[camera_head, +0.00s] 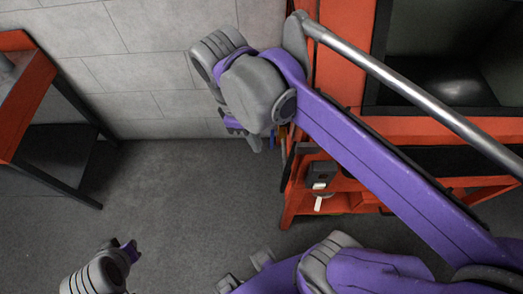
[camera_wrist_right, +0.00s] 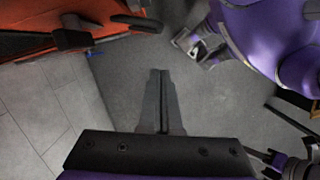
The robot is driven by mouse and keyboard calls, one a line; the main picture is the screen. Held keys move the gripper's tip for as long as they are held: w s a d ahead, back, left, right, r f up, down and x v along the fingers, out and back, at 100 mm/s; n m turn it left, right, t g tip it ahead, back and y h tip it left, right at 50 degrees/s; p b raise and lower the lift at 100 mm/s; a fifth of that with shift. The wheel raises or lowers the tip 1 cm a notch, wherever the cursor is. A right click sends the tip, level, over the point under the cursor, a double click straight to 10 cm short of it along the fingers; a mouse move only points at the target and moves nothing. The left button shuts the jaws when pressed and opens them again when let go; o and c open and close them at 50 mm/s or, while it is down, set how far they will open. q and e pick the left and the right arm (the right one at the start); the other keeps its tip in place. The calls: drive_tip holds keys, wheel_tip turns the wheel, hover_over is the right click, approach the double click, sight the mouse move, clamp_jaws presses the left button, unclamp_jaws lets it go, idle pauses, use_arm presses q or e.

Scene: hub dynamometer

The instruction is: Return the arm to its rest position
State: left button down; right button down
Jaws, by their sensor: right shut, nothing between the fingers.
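My right gripper (camera_head: 256,143) hangs below the grey wrist of my raised purple arm, near the left end of the red frame (camera_head: 287,205). In the right wrist view its fingers (camera_wrist_right: 160,98) are together, with nothing between them, above bare floor. The arm reaches up and left from the lower right of the head view. A grey, ringed end part of my left arm (camera_head: 92,275) shows at the lower left of the head view. Its fingers cannot be made out.
A red stand with dark legs (camera_head: 35,105) is at the left. A grey block wall (camera_head: 130,70) stands behind. A silver tube (camera_head: 410,90) runs above the red frame, which holds a dark screen (camera_head: 450,75). Grey floor (camera_head: 190,190) is clear between stand and frame.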

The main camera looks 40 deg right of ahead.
drive_tip(key=shift+w+a+r, duration=0.2)
drive_tip(key=shift+a+r, duration=0.15)
drive_tip(key=shift+r, duration=0.35)
drive_tip(key=shift+f, duration=0.1)
wheel_tip(320, 180, down, 15)
drive_tip(key=m+t+y, duration=0.1)
drive_tip(key=m+t, duration=0.6)
drive_tip(key=shift+w+a+f+m+y, duration=0.2)
drive_tip(key=shift+a+m+y, duration=0.1)
drive_tip(key=shift+m, duration=0.1)
drive_tip(key=shift+s+d, duration=0.15)
